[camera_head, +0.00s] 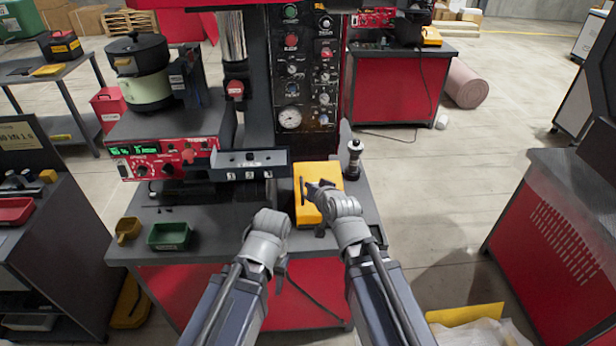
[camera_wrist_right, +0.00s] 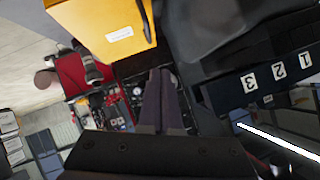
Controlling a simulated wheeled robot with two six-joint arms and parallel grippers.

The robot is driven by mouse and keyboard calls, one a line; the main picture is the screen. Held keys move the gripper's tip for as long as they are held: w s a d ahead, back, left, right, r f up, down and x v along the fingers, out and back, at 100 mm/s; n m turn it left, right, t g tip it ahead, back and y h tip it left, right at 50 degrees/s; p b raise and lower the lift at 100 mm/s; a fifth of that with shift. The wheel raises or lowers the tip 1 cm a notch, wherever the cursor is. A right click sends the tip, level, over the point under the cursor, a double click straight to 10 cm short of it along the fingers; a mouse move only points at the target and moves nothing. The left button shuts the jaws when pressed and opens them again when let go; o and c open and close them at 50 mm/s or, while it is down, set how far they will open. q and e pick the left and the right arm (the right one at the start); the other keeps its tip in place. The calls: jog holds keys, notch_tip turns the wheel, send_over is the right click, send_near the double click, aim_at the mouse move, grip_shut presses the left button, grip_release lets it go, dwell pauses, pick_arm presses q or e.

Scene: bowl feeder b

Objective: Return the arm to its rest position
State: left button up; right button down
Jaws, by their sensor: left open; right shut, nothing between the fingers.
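My left arm comes in from the lower left and ends in front of the workbench. Its left gripper (camera_head: 282,268) hangs by the bench's front edge, open, with its fingers mostly hidden behind the wrist. My right arm reaches over the bench toward the yellow box (camera_head: 328,176), which stands on the bench top. The right gripper (camera_wrist_right: 157,100) is shut and empty in the right wrist view. In that view the yellow box (camera_wrist_right: 105,28) is at the upper left, apart from the fingertips, and a panel numbered 1, 2, 3 (camera_wrist_right: 290,80) is at the right.
A green bin (camera_head: 168,236) and a small yellow bin (camera_head: 128,231) stand on the bench's left. Open floor lies to the right.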

jog(key=shift+s+r, duration=0.2)
jog(key=shift+s, duration=0.25)
jog(key=s+a+f+n+g+h, duration=0.1)
jog(key=s+a+f+n+g, duration=0.25)
jog(key=s+f+g, duration=0.5)
jog(key=s+d+f+n+g+h, duration=0.1)
jog(key=s+g, duration=0.1)
jog(key=s, duration=0.4)
jog(key=s+d+f+n+g+h, duration=0.2)
jog(key=s, duration=0.4)
jog(key=shift+s, duration=0.4)
jog(key=shift+d, duration=0.1)
dwell(0.4)
